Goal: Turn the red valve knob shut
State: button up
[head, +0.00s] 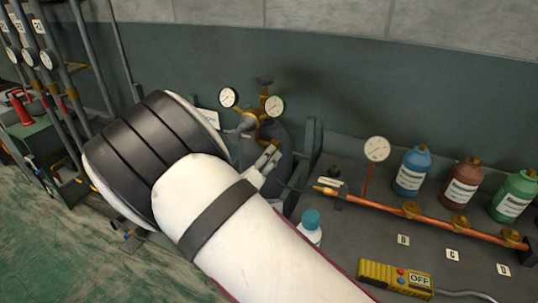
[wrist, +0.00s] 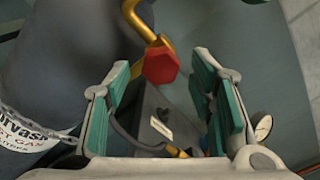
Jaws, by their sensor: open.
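The red valve knob (wrist: 161,66) is a small six-sided knob at the end of a bent brass pipe (wrist: 138,20) in the wrist view. My gripper (wrist: 162,84) is open, with one green-padded finger on each side of the knob's place in the picture. Gaps show on both sides, and I see no contact. The knob's depth relative to the fingertips is hard to tell. In the head view my gripper (head: 266,163) is partly hidden by my arm, beside a dark gas cylinder (head: 280,148) with a brass regulator (head: 262,112). I cannot make out the red knob there.
The cylinder's label (wrist: 28,143) and a chain (wrist: 38,127) show left of my gripper in the wrist view. A grey bench at right holds a copper pipe (head: 435,219), a gauge (head: 376,149), several bottles and a yellow control box (head: 395,278).

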aim_at(269, 159)
jog(key=shift+x, duration=1.5)
grip_shut()
